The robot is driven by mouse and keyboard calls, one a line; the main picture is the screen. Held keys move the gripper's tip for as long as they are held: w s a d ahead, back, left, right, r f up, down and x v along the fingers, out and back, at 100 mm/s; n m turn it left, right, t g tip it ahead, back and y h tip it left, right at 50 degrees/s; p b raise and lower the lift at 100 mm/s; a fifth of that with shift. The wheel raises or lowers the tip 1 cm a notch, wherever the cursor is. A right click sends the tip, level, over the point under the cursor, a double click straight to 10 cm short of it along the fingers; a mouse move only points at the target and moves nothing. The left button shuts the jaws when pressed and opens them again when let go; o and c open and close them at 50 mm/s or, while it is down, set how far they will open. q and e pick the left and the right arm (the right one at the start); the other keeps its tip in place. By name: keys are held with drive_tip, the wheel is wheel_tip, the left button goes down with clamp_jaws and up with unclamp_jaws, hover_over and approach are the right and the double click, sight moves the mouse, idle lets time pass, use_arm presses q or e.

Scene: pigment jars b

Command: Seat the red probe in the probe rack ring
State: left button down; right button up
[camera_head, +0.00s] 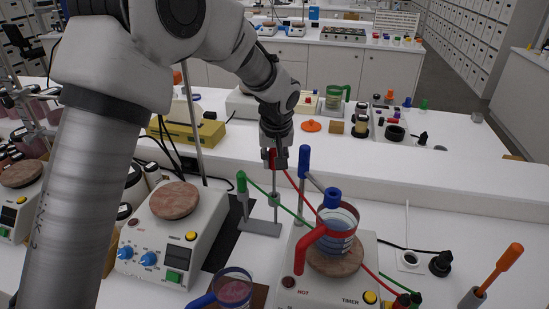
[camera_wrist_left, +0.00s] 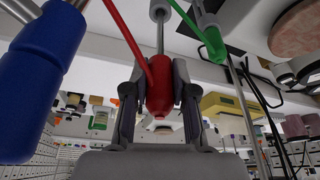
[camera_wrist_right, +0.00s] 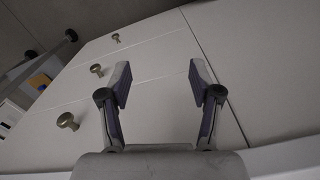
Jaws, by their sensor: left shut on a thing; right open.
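The red probe (camera_head: 272,158) has a red handle, a thin metal shaft and a red cable. My left gripper (camera_head: 275,162) is shut on its handle and holds it upright; the handle also shows between the fingers in the left wrist view (camera_wrist_left: 159,90). The shaft runs down to a grey ring (camera_head: 274,199) of the probe rack (camera_head: 259,228). I cannot tell how deep the shaft sits in that ring. A green probe (camera_head: 241,182) stands at the rack's left. A blue handle (camera_head: 305,158) rises at the right. My right gripper (camera_wrist_right: 160,85) is open and empty, before drawers.
A beaker of blue liquid (camera_head: 342,222) with a red handle stands on a hot plate (camera_head: 310,290) right of the rack. Another hot plate (camera_head: 160,235) stands left. A beaker (camera_head: 235,287) is in front. Red and green cables cross between rack and hot plate.

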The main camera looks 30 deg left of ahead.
sight(274, 190)
use_arm(q)
drive_tip(key=shift+f+b, duration=3.05)
drive_tip(key=shift+f, duration=1.5)
drive_tip(key=c, duration=0.9)
unclamp_jaws()
drive_tip(key=shift+o, duration=0.2)
drive_tip(key=v, duration=1.2)
